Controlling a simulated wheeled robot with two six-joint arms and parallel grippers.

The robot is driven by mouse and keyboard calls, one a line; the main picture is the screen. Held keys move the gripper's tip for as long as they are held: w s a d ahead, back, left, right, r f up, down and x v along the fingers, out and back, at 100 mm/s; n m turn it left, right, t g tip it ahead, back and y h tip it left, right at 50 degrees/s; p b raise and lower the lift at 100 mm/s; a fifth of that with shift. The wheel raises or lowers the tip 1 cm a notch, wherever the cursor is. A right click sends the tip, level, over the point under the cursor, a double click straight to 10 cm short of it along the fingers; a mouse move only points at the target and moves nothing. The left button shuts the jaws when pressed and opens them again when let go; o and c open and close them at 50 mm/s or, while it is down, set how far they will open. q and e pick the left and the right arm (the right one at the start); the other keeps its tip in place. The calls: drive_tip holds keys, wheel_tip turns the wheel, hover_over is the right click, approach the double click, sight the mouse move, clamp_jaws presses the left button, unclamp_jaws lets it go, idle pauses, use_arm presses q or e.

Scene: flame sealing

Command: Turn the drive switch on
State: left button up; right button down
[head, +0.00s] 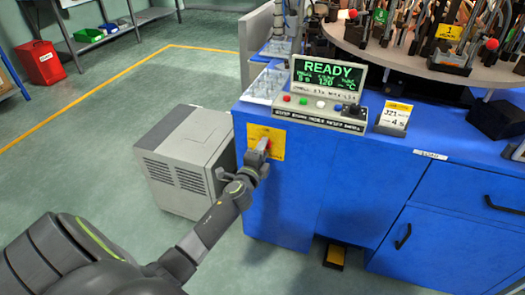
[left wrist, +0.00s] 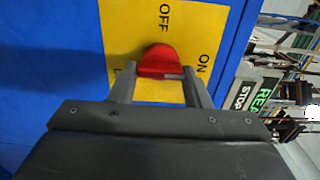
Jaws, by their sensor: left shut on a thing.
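The drive switch is a red knob (left wrist: 160,62) on a yellow plate (head: 279,141) at the upper left of the blue cabinet front. In the left wrist view the plate reads OFF at the top and ON to the right of the knob. My left gripper (left wrist: 160,85) is shut on the red knob, one finger on each side. In the head view the left gripper (head: 258,152) covers part of the knob and plate. My right gripper is not in view.
A control box with a READY display (head: 327,73) and coloured buttons stands on the blue cabinet (head: 350,165). A round turntable (head: 400,48) is at the back right. A grey vented box (head: 183,160) stands on the floor left of the cabinet. A yellow-black pedal (head: 335,256) sits below.

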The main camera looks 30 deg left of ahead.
use_arm(q)
drive_tip(key=shift+f, duration=0.1)
drive_tip(key=o, duration=1)
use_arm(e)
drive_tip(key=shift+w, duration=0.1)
use_arm(q)
drive_tip(key=v, duration=1.7)
drive_tip(key=shift+s, duration=0.25)
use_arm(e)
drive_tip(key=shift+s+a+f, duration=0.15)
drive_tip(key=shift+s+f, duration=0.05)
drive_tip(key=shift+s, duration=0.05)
